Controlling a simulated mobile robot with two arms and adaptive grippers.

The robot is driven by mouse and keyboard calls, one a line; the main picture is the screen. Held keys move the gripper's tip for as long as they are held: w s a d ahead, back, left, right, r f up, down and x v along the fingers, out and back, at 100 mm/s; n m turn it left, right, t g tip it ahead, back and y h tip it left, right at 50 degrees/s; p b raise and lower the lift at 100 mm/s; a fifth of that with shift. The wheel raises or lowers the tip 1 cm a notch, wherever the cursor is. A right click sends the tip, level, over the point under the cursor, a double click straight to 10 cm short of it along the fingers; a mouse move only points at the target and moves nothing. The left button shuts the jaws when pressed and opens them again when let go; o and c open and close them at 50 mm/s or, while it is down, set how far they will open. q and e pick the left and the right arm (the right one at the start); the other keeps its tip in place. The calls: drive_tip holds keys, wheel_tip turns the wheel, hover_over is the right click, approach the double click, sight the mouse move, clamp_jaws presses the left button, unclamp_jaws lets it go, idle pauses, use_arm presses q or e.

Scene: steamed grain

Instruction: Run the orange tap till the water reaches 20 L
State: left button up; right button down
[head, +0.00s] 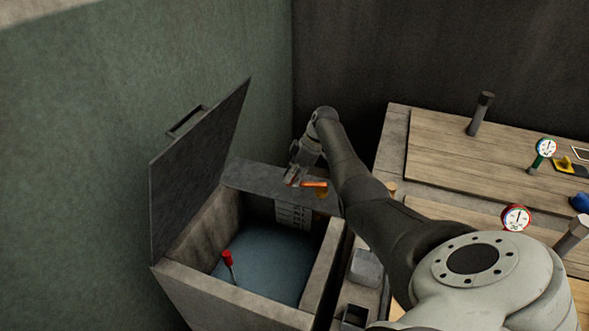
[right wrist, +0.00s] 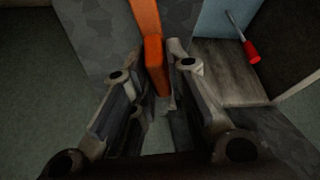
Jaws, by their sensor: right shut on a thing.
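The orange tap (head: 314,184) sits on a grey ledge at the back of an open stone tank (head: 318,275). My right gripper (head: 294,177) reaches it from behind and is shut on its orange handle. In the right wrist view the handle (right wrist: 154,62) lies between the fingertips of the right gripper (right wrist: 160,75). Blue-grey water (head: 268,262) shows in the tank. A pale scale plate (head: 292,216) with marks stands on the tank's back wall; its numbers are too small to read. My left gripper is out of view.
The tank's dark lid (head: 195,165) stands open at the left. A red-handled rod (head: 228,262) stands in the tank. At the right are wooden covers (head: 450,150), a red-rimmed dial (head: 515,218) and a green-rimmed dial (head: 546,148). Green and dark walls close off the left and back.

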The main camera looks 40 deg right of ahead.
drive_tip(key=shift+s+a+n+g+y, duration=0.15)
drive_tip(key=shift+s+a+n+g, duration=0.2)
drive_tip(key=shift+s+n, duration=0.35)
drive_tip(key=shift+s+a+n+g+y, duration=0.15)
drive_tip(key=shift+s+a+n+g, duration=0.2)
drive_tip(key=shift+n, duration=0.65)
drive_tip(key=shift+a, duration=0.1)
drive_tip(key=c, duration=1.5)
unclamp_jaws()
drive_tip(key=v, duration=1.2)
drive_tip(key=shift+s, duration=0.15)
drive_tip(key=shift+f, duration=0.1)
